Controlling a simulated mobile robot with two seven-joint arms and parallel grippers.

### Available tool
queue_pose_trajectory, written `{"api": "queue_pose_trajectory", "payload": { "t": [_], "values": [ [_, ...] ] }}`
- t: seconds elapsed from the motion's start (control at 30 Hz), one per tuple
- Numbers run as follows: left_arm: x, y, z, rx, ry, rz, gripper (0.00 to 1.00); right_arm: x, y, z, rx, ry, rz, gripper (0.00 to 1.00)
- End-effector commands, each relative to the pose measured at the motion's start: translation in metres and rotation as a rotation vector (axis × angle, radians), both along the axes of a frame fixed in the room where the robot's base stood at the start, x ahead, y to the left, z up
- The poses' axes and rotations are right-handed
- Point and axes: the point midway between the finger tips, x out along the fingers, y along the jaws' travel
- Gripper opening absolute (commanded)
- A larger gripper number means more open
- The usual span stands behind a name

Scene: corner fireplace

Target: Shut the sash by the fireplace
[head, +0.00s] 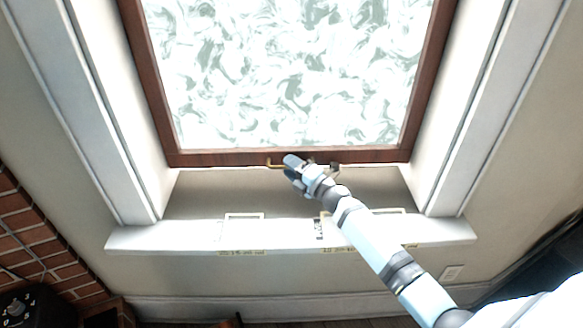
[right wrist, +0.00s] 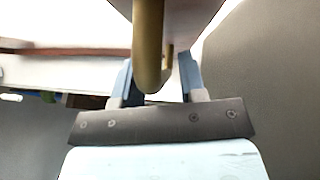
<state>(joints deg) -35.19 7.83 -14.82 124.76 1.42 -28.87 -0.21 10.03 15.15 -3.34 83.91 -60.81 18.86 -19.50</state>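The sash (head: 215,157) is a brown wooden frame with patterned frosted glass in the head view. It is raised, with a gap between its bottom rail and the white sill (head: 290,236). A brass bar handle (head: 275,166) is on the bottom rail. My right gripper (head: 294,170) is at this handle and hides part of it. In the right wrist view the handle (right wrist: 149,50) lies between the two fingers of the gripper (right wrist: 157,78). The fingers stand apart, with space visible beside the bar. My left gripper is not in view.
White window casing (head: 500,110) stands on both sides of the sash. Several pale flat frames with small labels (head: 243,252) show along the sill. A brick fireplace (head: 35,240) is at the lower left, with a dark object (head: 22,308) below it.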

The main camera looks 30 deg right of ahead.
Motion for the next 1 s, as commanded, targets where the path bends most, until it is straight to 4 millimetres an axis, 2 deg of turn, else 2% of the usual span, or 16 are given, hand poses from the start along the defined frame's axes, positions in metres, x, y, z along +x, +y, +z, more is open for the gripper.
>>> {"api": "queue_pose_trajectory", "payload": {
  "t": [0.17,0.5,0.7,0.83,1.0],
  "values": [
    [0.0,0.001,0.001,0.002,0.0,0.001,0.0,-0.012,-0.005,-0.002,-0.001,0.002,0.0,0.38],
    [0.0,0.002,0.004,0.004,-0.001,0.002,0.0,-0.082,-0.029,-0.012,-0.001,0.003,0.001,0.38],
    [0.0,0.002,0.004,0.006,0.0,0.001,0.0,-0.114,-0.042,-0.017,-0.001,0.002,0.0,0.38],
    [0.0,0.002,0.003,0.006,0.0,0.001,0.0,-0.125,-0.046,-0.018,0.001,0.001,0.0,0.38],
    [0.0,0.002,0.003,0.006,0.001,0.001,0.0,-0.129,-0.047,-0.018,0.0,0.0,0.0,0.38]
  ]
}}
